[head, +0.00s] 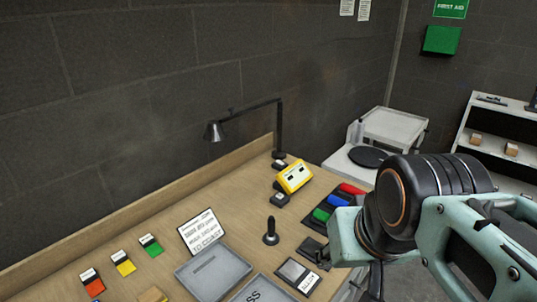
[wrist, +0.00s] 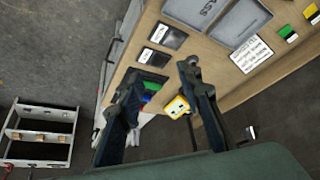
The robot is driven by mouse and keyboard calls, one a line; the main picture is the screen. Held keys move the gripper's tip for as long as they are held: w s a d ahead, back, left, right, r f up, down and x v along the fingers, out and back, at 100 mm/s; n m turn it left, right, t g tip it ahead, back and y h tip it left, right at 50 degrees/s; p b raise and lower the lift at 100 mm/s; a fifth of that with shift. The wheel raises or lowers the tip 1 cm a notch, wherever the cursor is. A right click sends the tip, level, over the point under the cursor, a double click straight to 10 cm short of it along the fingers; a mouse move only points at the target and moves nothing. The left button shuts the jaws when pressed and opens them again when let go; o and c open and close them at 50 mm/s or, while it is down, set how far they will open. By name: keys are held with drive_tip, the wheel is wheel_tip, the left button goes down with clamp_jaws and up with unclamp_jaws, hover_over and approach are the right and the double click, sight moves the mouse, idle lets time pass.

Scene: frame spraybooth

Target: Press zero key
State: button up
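A yellow device (head: 296,177) with a pale face and dark marks stands on the bench towards its far end. It also shows in the wrist view (wrist: 177,107), partly behind the right finger. No key marked zero can be made out at this size. My gripper (wrist: 162,70) is open and empty in the wrist view, its two dark fingers spread apart above the bench. The device appears low between the fingers, close to the right one, with no contact visible. In the head view my arm comes in from the right, and the fingers cannot be clearly made out.
A black lamp (head: 279,130) stands behind the device. Red (head: 352,189), blue and green (head: 321,215) items sit to its right. A black joystick-like knob (head: 271,232), grey trays (head: 213,272) and a printed sign (head: 203,232) are nearer. Bare bench lies left of the device.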

clamp_jaws()
idle(1.2)
